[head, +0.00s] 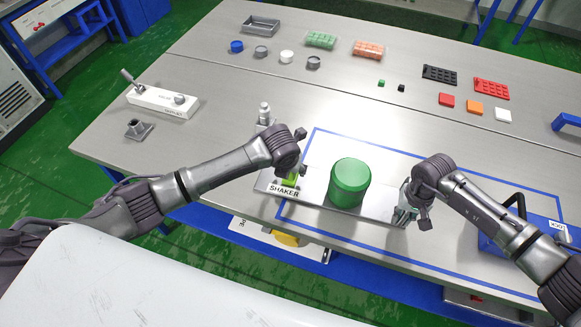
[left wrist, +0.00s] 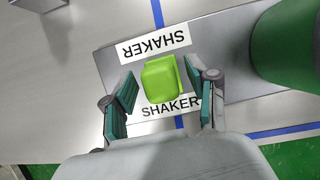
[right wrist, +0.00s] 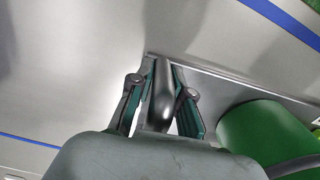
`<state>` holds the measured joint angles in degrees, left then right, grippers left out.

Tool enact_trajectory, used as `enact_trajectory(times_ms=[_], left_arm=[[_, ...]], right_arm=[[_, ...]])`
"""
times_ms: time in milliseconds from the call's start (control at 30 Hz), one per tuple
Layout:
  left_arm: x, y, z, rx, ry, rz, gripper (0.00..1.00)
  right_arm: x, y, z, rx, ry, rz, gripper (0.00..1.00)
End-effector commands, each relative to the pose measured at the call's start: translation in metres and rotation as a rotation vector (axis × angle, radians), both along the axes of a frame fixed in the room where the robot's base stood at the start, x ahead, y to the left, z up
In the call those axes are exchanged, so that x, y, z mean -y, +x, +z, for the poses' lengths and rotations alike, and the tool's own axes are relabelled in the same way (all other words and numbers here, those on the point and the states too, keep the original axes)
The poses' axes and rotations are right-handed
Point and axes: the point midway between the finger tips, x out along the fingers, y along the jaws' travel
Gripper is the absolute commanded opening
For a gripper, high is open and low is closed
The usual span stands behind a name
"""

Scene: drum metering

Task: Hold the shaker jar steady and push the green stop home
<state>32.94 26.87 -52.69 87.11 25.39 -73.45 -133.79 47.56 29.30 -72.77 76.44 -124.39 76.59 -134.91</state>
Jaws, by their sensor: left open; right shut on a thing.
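The green shaker jar (head: 350,183) stands upright on a grey base plate (head: 313,192), and part of it shows in the left wrist view (left wrist: 284,45). The lime green stop (left wrist: 161,80) sits on the plate left of the jar, between two SHAKER labels. My left gripper (head: 290,176) is open above the stop, its fingers on either side; contact cannot be told. My right gripper (head: 404,214) is at the plate's right end, shut on a dark rounded handle (right wrist: 162,95). The jar shows beside it in the right wrist view (right wrist: 265,140). The arm partly hides the stop in the head view.
Blue tape (head: 400,150) outlines an area around the plate. A blue tray (head: 500,240) with a dark handle lies at the right. A white lever unit (head: 162,101) stands at the left. Blocks, caps and trays, including a black tray (head: 440,75), lie farther back.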

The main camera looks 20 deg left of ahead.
Motion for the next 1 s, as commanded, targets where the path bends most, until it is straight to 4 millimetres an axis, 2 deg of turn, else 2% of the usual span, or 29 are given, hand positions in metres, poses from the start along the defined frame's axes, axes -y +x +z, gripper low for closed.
enact_trajectory(times_ms=[300, 633, 867, 1000], left_arm=[[0.000, 0.001, -0.002, 0.000, -0.001, 0.000, 0.57], [0.000, 0.001, -0.002, 0.000, -0.001, 0.001, 0.02], [0.000, 0.001, -0.002, 0.000, -0.001, 0.001, 0.00], [0.017, 0.001, -0.002, -0.002, -0.004, -0.003, 0.00]], right_arm=[[0.000, 0.001, 0.001, 0.002, 0.000, 0.000, 0.00], [0.000, 0.001, 0.001, 0.002, 0.000, 0.000, 0.00], [0.000, 0.001, 0.001, 0.002, 0.000, 0.000, 0.00], [0.000, 0.001, 0.001, 0.002, 0.001, 0.000, 0.00]])
